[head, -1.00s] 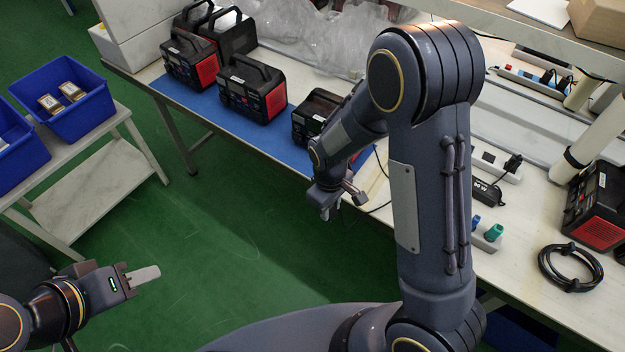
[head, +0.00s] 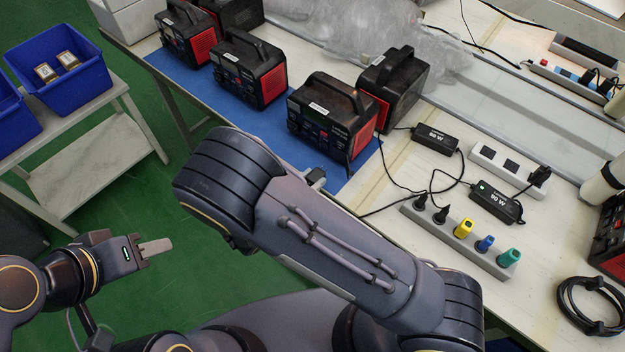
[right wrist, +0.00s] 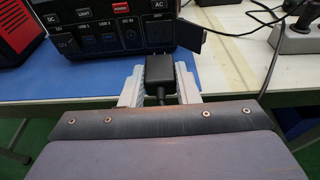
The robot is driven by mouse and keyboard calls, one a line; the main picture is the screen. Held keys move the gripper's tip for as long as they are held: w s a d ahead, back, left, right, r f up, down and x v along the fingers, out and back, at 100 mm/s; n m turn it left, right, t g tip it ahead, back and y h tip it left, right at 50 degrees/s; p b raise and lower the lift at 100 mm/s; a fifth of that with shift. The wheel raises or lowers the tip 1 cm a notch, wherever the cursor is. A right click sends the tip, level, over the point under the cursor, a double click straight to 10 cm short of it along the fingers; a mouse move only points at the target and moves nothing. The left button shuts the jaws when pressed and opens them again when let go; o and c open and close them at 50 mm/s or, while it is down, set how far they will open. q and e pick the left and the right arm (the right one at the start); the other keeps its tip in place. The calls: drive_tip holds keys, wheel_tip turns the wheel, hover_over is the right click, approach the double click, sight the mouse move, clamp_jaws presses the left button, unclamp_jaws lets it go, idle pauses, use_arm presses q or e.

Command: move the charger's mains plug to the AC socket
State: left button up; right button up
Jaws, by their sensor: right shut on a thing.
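My right gripper (right wrist: 158,85) is shut on a black mains plug (right wrist: 159,69), with its cable trailing down and off to the right. The plug is in front of and below the power station's front panel (right wrist: 110,30). In the head view this power station (head: 333,115) stands on the blue mat, and my right arm hides most of that gripper. Two black chargers (head: 435,139) (head: 497,202) lie to the right. My left gripper (head: 156,246) looks shut and empty, away from the table.
A grey strip (head: 484,258) holds black, yellow, blue and green plugs. A white strip (head: 510,168) has a black plug. Other power stations (head: 248,70) stand along the blue mat (head: 275,125). A coiled cable (head: 590,305) lies at right. Blue bins (head: 62,75) are at left.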

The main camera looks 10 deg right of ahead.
sight(320, 171)
drive_tip(key=shift+r+x, duration=0.2)
drive_tip(key=shift+x, duration=0.6)
drive_tip(key=shift+r+x, duration=0.2)
drive_tip(key=shift+x, duration=0.65)
drive_tip(key=shift+r+x, duration=0.2)
drive_tip(key=shift+x, duration=0.6)
drive_tip(key=shift+w+d, duration=0.25)
drive_tip(key=shift+d, duration=0.2)
drive_tip(key=shift+w+d, duration=0.2)
drive_tip(key=shift+w+d+b, duration=0.1)
drive_tip(key=shift+d+b, duration=0.05)
drive_tip(key=shift+b, duration=0.15)
drive_tip(key=o, duration=1.2)
drive_tip(key=shift+c, duration=0.2)
drive_tip(key=v, duration=0.8)
drive_tip(key=shift+r+b, duration=0.1)
drive_tip(key=shift+b, duration=0.3)
